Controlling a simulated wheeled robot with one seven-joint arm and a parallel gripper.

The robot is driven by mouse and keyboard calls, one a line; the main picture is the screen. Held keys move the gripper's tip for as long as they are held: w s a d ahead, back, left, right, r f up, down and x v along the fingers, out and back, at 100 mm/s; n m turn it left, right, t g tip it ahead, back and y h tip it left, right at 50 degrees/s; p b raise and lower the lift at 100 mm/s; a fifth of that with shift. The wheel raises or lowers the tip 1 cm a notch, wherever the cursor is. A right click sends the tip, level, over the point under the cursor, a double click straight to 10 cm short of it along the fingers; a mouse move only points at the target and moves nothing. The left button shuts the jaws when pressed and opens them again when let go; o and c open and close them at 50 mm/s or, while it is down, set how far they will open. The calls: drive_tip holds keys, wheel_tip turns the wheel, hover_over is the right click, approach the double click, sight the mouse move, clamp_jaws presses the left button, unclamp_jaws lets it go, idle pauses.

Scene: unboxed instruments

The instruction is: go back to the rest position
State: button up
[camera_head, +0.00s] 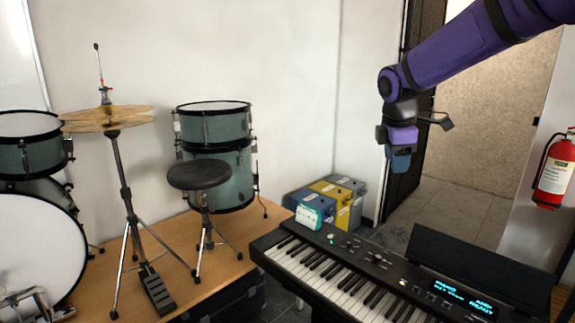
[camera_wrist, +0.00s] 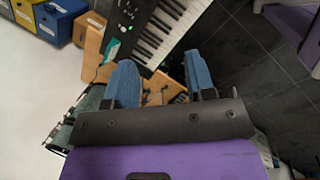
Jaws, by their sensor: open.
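My gripper (camera_head: 398,161) hangs in the air at the upper right of the head view, above and behind the keyboard and in front of the doorway. Its purple arm reaches in from the top right corner. In the wrist view the two blue fingers of my gripper (camera_wrist: 160,82) stand apart with nothing between them. The keyboard (camera_head: 345,285) lies below at the front right, well apart from the fingers. It also shows beyond the fingers in the wrist view (camera_wrist: 160,35).
A drum set with a cymbal (camera_head: 108,118) and a black stool (camera_head: 199,174) stands on a wooden platform (camera_head: 205,280) at the left. Several coloured boxes (camera_head: 330,200) stand by the wall. A fire extinguisher (camera_head: 555,172) hangs at the right. The air around my gripper looks clear.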

drive_tip(key=s+d+r+m, duration=0.1)
drive_tip(key=s+r+m, duration=0.15)
drive_tip(key=s, duration=0.35)
drive_tip(key=s+d+r+m+t, duration=0.1)
drive_tip(key=s+m, duration=0.2)
drive_tip(key=s, duration=0.3)
drive_tip(key=s+d+r+m, duration=0.1)
drive_tip(key=s+r+m, duration=0.15)
drive_tip(key=s, duration=0.35)
drive_tip(key=s+d+f+m+t+y, duration=0.1)
drive_tip(key=s+m, duration=0.3)
drive_tip(key=s, duration=0.4)
drive_tip(key=s+d+f+m+t, duration=0.1)
drive_tip(key=s+f+m, duration=0.1)
drive_tip(key=s+m, duration=0.3)
drive_tip(key=s, duration=0.2)
drive_tip(key=shift+s+f+y, duration=0.35)
drive_tip(key=shift+f+y, duration=0.05)
drive_tip(key=shift+c, duration=0.7)
